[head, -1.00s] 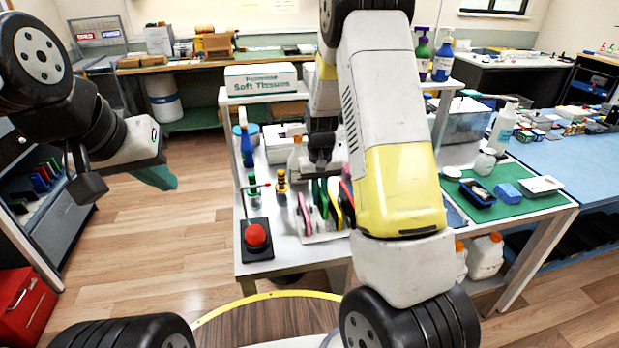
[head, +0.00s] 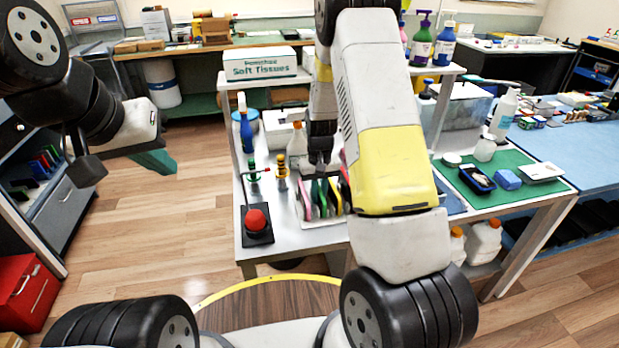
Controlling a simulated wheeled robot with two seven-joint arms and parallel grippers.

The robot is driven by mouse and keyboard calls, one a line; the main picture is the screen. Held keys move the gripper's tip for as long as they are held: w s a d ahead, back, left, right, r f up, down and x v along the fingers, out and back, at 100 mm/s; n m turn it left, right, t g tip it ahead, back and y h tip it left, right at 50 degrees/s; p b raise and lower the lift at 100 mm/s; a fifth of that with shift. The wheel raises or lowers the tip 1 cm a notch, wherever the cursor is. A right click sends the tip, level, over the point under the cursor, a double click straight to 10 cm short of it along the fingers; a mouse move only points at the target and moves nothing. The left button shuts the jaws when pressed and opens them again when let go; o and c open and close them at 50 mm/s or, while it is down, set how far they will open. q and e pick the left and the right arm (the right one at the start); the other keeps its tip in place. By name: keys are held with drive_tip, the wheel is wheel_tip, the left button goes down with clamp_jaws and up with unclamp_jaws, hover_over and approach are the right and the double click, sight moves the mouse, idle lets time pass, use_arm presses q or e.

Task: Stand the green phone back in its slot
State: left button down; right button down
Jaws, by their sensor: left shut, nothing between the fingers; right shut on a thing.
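The green phone (head: 316,194) stands about upright among other phones at the white slotted rack (head: 325,221) on the white table. My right gripper (head: 319,172) is above the rack, pointing down, shut on the top of the green phone. Whether the phone's lower edge is seated in a slot is hidden. My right forearm covers the rack's right side.
A red button on a black base (head: 257,221) is left of the rack. Small bottles (head: 282,172) and a white bottle (head: 297,145) stand behind it. A green mat (head: 530,195) with a tray and a blue block lies to the right.

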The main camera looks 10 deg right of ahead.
drive_tip(key=c, duration=1.4)
unclamp_jaws()
drive_tip(key=shift+r, duration=0.1)
wheel_tip(320, 180, up, 7)
drive_tip(key=shift+r, duration=0.1)
drive_tip(key=s+a+r+t+y, duration=0.1)
drive_tip(key=s+r+t, duration=0.1)
drive_tip(key=s+r, duration=0.5)
drive_tip(key=s+r+t+y, duration=0.1)
drive_tip(key=s+r, duration=0.2)
drive_tip(key=r, duration=0.8)
drive_tip(key=s+r+t, duration=0.1)
drive_tip(key=s+r, duration=0.2)
drive_tip(key=s, duration=0.4)
drive_tip(key=s+a+r+t, duration=0.1)
drive_tip(key=s+r+t, duration=0.1)
drive_tip(key=s+r, duration=0.2)
drive_tip(key=s, duration=0.3)
drive_tip(key=shift+s, duration=0.15)
